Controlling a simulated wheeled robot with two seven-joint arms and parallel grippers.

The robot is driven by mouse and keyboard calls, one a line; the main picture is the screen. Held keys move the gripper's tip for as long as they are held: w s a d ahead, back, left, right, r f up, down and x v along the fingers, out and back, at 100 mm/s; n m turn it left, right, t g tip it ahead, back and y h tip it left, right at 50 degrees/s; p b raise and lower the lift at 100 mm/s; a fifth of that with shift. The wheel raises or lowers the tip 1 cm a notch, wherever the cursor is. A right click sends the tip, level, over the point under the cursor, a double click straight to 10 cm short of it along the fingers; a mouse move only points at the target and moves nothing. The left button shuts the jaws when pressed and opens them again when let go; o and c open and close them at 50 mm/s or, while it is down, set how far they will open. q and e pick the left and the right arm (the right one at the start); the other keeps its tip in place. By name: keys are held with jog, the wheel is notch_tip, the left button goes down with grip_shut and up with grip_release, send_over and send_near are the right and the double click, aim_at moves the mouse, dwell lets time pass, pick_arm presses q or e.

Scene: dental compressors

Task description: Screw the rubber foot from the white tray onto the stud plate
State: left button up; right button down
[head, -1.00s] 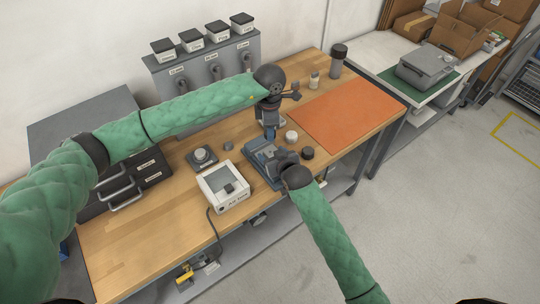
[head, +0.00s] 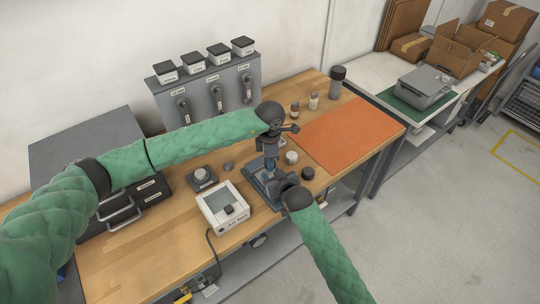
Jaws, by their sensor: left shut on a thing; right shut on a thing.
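A blue-grey fixture (head: 255,190) lies on the bench right of the white box; I cannot make out a stud or plate on it. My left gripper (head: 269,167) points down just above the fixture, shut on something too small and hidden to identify. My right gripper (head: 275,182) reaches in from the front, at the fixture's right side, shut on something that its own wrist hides. The white tray-like box (head: 241,217) has a label on its front and a small dark piece (head: 229,209) inside. I cannot identify a rubber foot for certain.
A white round piece (head: 291,157) and a dark round piece (head: 308,173) stand right of the grippers. An orange mat (head: 345,135) covers the bench's right part. Left are a grey device with a knob (head: 203,178) and dark drawers (head: 150,190). A grey dispenser (head: 205,95) stands behind.

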pick_arm(q)
jog(key=shift+f, duration=0.15)
dwell(0.4)
jog(key=shift+f, duration=0.8)
jog(key=shift+f, duration=0.55)
jog(key=o, duration=1)
jog(key=shift+c, duration=0.2)
jog(key=shift+r, duration=2.25)
jog(key=shift+c, duration=0.4)
